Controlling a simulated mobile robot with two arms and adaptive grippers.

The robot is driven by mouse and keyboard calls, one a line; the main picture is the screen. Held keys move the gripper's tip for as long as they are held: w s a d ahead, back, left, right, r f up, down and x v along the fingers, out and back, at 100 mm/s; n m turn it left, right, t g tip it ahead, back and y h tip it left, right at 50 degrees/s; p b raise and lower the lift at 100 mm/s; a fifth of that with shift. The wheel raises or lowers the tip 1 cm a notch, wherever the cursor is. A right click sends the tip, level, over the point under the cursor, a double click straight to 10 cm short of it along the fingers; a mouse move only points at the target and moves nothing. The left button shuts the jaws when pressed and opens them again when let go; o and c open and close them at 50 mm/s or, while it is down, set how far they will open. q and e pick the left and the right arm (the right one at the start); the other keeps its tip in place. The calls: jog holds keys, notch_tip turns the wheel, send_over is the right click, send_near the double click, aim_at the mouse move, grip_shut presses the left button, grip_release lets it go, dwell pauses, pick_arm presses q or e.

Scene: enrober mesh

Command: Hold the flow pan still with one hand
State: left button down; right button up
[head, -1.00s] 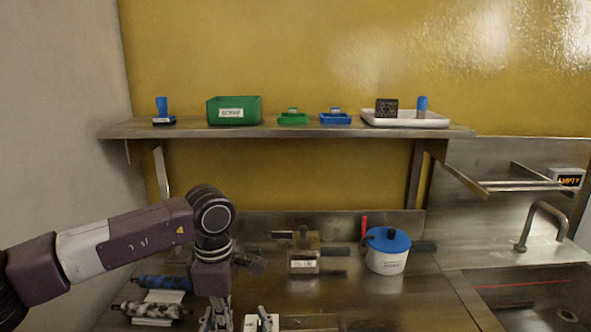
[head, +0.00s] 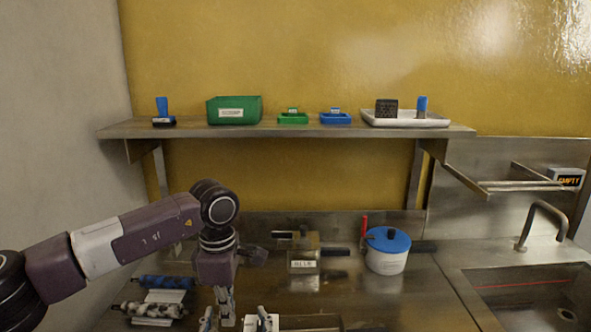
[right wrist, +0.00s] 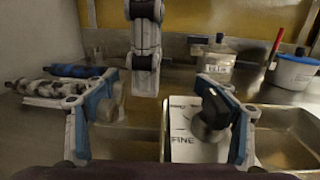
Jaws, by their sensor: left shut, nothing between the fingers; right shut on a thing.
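A shallow steel pan, which I take to be the flow pan (right wrist: 290,118), lies at the right in the right wrist view. A white card marked FINE (right wrist: 182,148) and a black-knobbed piece (right wrist: 212,108) overlap its left side. My right gripper (right wrist: 165,120) has its fingers wide apart around this area, the right finger against the black-knobbed piece. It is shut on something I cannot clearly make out. My left gripper (head: 226,308) points down over the bench, shut and empty; its tips are low in the head view. The pan is hardly visible in the head view.
Patterned rollers (head: 150,310) lie at the left. A labelled container (head: 303,262) and a white pot with a blue lid (head: 387,262) stand toward the back. A sink (head: 540,295) is at the right. A shelf (head: 290,131) holds bins and trays above.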

pick_arm(q)
jog(key=shift+w+d, duration=0.1)
jog(key=shift+w, duration=0.05)
pick_arm(e)
jog(key=shift+f, duration=0.25)
pick_arm(q)
jog(key=shift+w+d, duration=0.1)
jog(key=shift+d, duration=0.15)
notch_tip(320, 180, up, 6)
dwell(0.6)
jog(key=s+a+m, duration=0.1)
jog(key=s+m, duration=0.5)
notch_tip(320, 180, down, 6)
jog(key=shift+w, duration=0.25)
dwell(0.4)
jog(key=shift+a, duration=0.1)
